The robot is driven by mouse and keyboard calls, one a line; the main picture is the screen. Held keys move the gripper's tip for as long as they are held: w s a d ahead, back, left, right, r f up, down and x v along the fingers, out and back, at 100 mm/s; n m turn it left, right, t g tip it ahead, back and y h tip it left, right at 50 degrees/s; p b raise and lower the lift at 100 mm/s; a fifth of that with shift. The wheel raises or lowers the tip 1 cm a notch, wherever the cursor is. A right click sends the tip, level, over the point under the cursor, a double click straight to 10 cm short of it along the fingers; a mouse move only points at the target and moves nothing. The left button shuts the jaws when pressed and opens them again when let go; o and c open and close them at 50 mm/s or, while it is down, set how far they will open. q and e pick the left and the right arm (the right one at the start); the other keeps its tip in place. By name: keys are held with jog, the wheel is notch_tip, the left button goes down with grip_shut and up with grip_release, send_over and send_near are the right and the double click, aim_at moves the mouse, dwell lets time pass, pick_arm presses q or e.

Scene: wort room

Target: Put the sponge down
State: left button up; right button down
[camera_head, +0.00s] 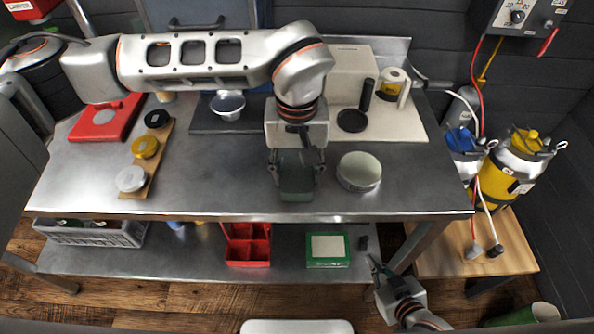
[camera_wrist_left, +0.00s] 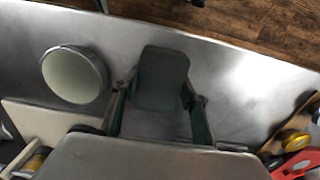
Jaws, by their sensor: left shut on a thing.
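The sponge is a dark green block (camera_head: 297,185) near the front edge of the steel table (camera_head: 230,180). My left gripper (camera_head: 297,172) points down and is shut on it. In the left wrist view the sponge (camera_wrist_left: 162,78) sits between the two fingertips, over the bare steel. I cannot tell whether its underside touches the table. My right gripper (camera_head: 375,264) is low at the right, in front of the lower shelf and away from the sponge; its finger opening is unclear.
A round pale-topped tin (camera_head: 359,171) stands just right of the sponge. A wooden strip (camera_head: 155,171) with black, yellow and white round pieces lies to the left. A pale board (camera_head: 405,127) and a dark mat (camera_head: 205,121) lie behind. Bare steel lies left of the sponge.

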aim_at(297, 175)
pick_arm(q)
jog(key=shift+f, duration=0.2)
jog(key=o, duration=1)
notch_tip(297, 175, up, 12)
jog(key=shift+r+b, duration=0.2)
jog(key=shift+b, duration=0.1)
